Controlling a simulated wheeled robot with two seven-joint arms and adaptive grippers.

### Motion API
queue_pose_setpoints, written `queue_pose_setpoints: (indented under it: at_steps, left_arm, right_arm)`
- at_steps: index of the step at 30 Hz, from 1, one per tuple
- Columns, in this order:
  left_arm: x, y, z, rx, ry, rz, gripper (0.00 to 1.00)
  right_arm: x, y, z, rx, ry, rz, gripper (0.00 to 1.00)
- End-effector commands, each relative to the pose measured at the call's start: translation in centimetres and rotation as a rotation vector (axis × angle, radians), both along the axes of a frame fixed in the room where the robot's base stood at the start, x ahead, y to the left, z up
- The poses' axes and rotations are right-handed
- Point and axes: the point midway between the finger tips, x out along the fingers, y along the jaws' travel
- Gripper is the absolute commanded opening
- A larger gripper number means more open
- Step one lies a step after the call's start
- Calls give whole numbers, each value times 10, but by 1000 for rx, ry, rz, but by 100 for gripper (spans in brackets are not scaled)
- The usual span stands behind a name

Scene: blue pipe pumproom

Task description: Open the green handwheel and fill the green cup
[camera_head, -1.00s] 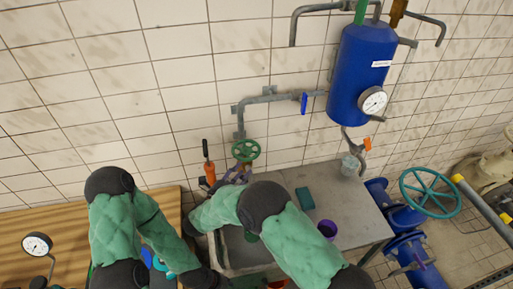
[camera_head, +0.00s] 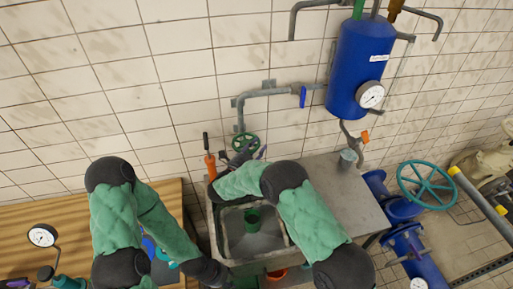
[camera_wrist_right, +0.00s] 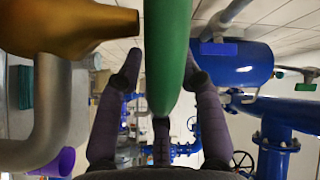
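The green handwheel (camera_head: 245,144) is on the wall pipe above the sink. My right gripper (camera_head: 243,160) is just below it, partly hidden by its arm. In the right wrist view its two dark fingers (camera_wrist_right: 163,62) stand apart, with a green shape between them, apparently the handwheel (camera_wrist_right: 167,50) seen nearly edge-on; a firm hold is not visible. The green cup (camera_head: 253,217) stands in the sink, below my right forearm. My left gripper (camera_head: 212,274) is low by the sink's front left corner, its fingers too dark to read.
The sink (camera_head: 224,232) adjoins a metal counter (camera_head: 335,190) with a grey cup (camera_head: 348,157) under an orange-handled tap. A brass part (camera_wrist_right: 65,25) and grey pipe (camera_wrist_right: 45,120) crowd my right gripper.

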Motion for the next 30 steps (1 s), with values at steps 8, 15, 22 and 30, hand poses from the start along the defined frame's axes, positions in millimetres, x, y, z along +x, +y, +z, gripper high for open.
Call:
queue_pose_setpoints:
  at_steps: [8, 15, 22, 30]
  left_arm:
    - [0, 0, 0, 0, 0, 0, 40]
    - [0, 0, -2, 0, 0, 0, 40]
    - [0, 0, -16, 0, 0, 0, 40]
    - [0, 0, -38, 0, 0, 0, 40]
  right_arm:
    - [0, 0, 0, 0, 0, 0, 0]
    - [1, -1, 0, 1, 0, 12, 0]
    - [6, -5, -1, 2, -3, 127, 0]
    - [14, -8, -2, 4, -4, 297, 0]
